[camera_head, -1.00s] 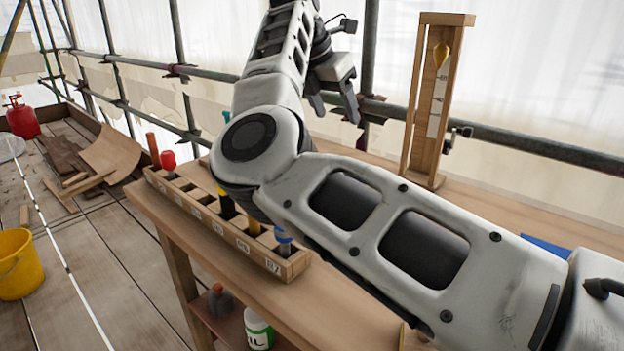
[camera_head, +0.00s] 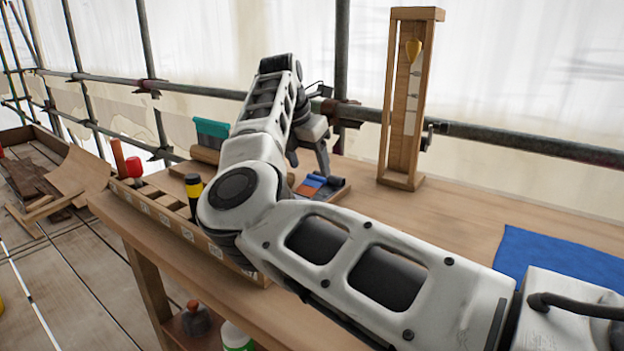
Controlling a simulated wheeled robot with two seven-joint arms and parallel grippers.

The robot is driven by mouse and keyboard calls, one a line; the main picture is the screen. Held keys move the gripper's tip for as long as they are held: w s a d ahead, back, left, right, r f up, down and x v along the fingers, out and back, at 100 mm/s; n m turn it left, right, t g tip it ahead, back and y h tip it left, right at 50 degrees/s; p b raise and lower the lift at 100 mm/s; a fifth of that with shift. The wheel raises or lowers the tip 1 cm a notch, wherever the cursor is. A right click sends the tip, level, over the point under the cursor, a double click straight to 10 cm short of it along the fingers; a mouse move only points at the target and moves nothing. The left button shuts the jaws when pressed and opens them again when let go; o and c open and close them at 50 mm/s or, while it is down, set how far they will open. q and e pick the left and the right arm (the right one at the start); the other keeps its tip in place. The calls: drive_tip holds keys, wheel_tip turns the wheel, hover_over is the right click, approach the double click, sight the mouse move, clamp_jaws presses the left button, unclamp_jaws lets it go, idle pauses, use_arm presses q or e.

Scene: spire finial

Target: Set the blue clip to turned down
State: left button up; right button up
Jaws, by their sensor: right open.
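What seems to be the blue clip (camera_head: 315,181) is a small blue piece on a low holder on the workbench, beside an orange-brown piece (camera_head: 305,191) and a dark grey one (camera_head: 331,184). My right arm partly hides the holder, and I cannot tell which way the blue piece is turned. My right gripper (camera_head: 308,160) is open, with its fingers pointing down just above and behind these pieces. Nothing shows between the fingers. My left gripper is not in view.
A blue cloth (camera_head: 560,262) lies at the right. A compartmented tool tray (camera_head: 170,222) runs along the left edge. A teal-topped item (camera_head: 211,128) stands behind my arm. The bench middle-right is clear.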

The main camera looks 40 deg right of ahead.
sight(314, 181)
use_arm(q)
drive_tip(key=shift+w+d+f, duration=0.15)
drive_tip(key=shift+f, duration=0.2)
use_arm(e)
drive_tip(key=shift+x, duration=2.2)
drive_tip(key=shift+c, duration=0.3)
drive_tip(key=c, duration=0.9)
drive_tip(key=shift+r, duration=0.1)
drive_tip(key=y+p, duration=0.1)
drive_tip(key=p, duration=0.3)
drive_tip(key=shift+w+d+g+y, duration=0.1)
drive_tip(key=shift+d+g+y, duration=0.2)
drive_tip(key=shift+d, duration=0.05)
drive_tip(key=shift+f+y+p, duration=0.25)
drive_tip(key=shift+y+p, duration=0.05)
drive_tip(key=shift+f, duration=0.3)
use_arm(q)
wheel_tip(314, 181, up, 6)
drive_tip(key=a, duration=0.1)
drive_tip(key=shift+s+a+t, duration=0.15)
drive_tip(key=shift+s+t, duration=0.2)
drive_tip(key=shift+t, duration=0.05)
use_arm(e)
drive_tip(key=o, duration=1)
drive_tip(key=shift+c, duration=0.2)
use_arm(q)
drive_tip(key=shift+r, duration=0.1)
